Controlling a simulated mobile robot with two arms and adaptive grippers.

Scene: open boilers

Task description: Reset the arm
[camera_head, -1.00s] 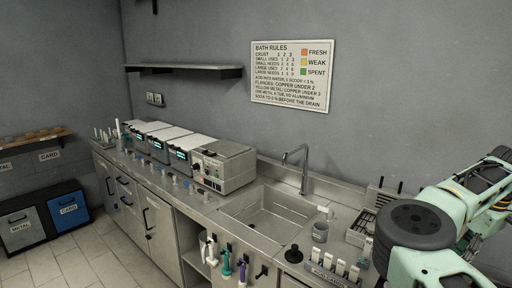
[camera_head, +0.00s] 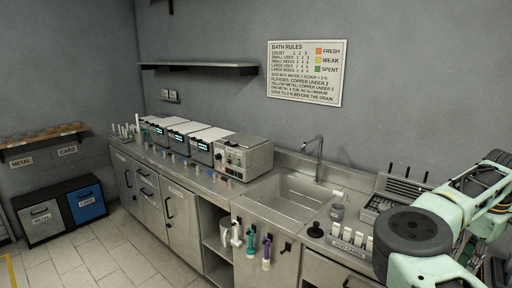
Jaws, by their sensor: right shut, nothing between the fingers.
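My right arm, mint green with a black round joint, comes in at the right edge over the end of the counter. My left gripper is not in view.
A steel counter holds a sink (camera_head: 285,198) with a tap (camera_head: 319,158), a control box (camera_head: 243,157) and several white-lidded baths (camera_head: 207,141). An acid cards rack (camera_head: 348,238) stands near my arm. Metal (camera_head: 40,221) and card (camera_head: 87,204) bins stand left; the floor is clear.

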